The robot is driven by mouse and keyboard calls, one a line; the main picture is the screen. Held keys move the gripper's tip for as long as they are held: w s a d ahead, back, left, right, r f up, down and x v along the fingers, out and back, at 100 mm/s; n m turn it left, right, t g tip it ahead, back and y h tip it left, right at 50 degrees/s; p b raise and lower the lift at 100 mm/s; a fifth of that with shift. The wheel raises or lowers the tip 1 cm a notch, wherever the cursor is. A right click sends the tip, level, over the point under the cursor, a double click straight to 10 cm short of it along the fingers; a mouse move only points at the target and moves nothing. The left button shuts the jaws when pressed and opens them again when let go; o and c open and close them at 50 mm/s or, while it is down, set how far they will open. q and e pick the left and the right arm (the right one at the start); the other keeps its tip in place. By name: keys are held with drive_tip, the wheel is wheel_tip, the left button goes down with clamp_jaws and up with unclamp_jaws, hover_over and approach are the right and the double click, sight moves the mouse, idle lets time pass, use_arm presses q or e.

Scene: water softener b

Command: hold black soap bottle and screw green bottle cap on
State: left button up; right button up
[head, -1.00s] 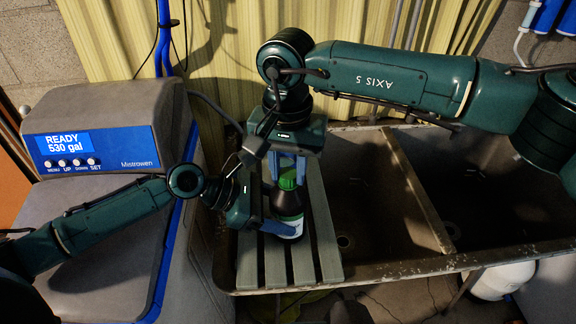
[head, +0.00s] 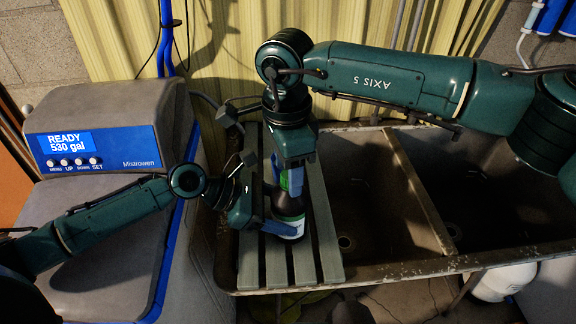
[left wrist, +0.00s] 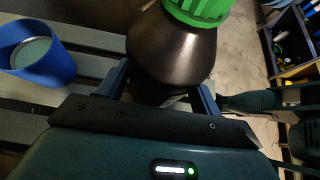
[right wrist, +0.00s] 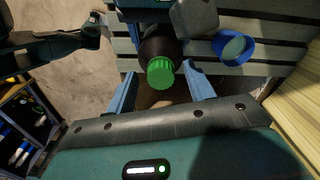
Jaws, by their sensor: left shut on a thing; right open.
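The black soap bottle (head: 287,203) stands upright on the slatted board (head: 329,246) beside the sink. It also fills the middle of the left wrist view (left wrist: 170,50). The green cap (right wrist: 160,72) sits on top of the bottle; its ribbed side shows in the left wrist view (left wrist: 198,10). I cannot tell how tightly it is seated. My left gripper (head: 283,228) is shut around the bottle's body from the left. My right gripper (right wrist: 161,76) is open above, pointing down, with its fingers on either side of the cap and apart from it. It mostly hides the cap in the head view.
A blue cup (left wrist: 40,58) stands on the slats near the bottle. The double sink (head: 400,262) lies to the right. The grey water softener (head: 105,110) with a lit display stands at the left.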

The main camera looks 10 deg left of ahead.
wheel_tip(320, 180, up, 12)
idle(0.5)
drive_tip(key=shift+s+a, duration=0.1)
use_arm(q)
drive_tip(key=o, duration=1.5)
drive_tip(key=v, duration=1.2)
